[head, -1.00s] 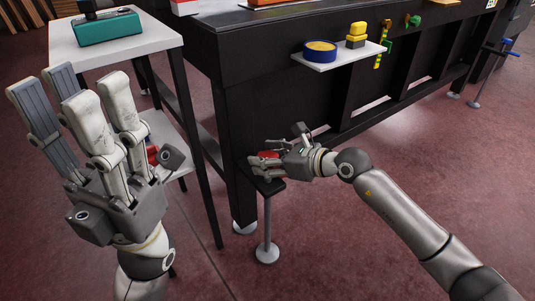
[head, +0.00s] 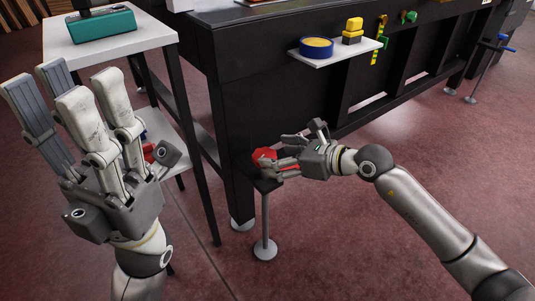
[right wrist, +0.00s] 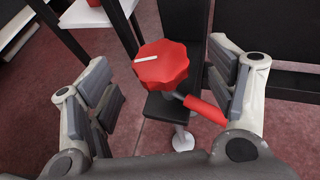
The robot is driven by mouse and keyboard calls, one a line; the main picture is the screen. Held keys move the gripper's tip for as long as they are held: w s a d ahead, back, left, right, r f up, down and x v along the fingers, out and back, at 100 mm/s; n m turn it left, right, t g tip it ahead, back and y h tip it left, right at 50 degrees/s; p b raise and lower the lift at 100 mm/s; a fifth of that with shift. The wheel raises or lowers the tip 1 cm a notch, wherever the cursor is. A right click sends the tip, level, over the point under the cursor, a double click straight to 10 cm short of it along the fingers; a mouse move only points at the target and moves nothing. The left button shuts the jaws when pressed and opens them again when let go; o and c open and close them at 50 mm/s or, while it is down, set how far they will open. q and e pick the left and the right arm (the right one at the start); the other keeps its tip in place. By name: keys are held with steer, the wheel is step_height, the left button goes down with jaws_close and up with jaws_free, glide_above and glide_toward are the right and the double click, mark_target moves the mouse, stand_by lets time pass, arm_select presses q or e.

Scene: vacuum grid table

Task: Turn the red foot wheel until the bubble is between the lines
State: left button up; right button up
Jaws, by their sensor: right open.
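The red foot wheel (head: 264,155) sits low at the near leg of the black table. In the right wrist view the wheel (right wrist: 162,63) has a scalloped rim, a white line on top and a red handle-like bar (right wrist: 205,109) below it.
The black table (head: 225,100) carries a white side shelf (head: 335,55) with a blue-rimmed yellow dish (head: 316,47) and yellow blocks (head: 352,30). A white side table (head: 150,38) with a teal box (head: 103,24) stands at left.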

steer(key=v, duration=0.7)
steer(key=shift+s, duration=0.15)
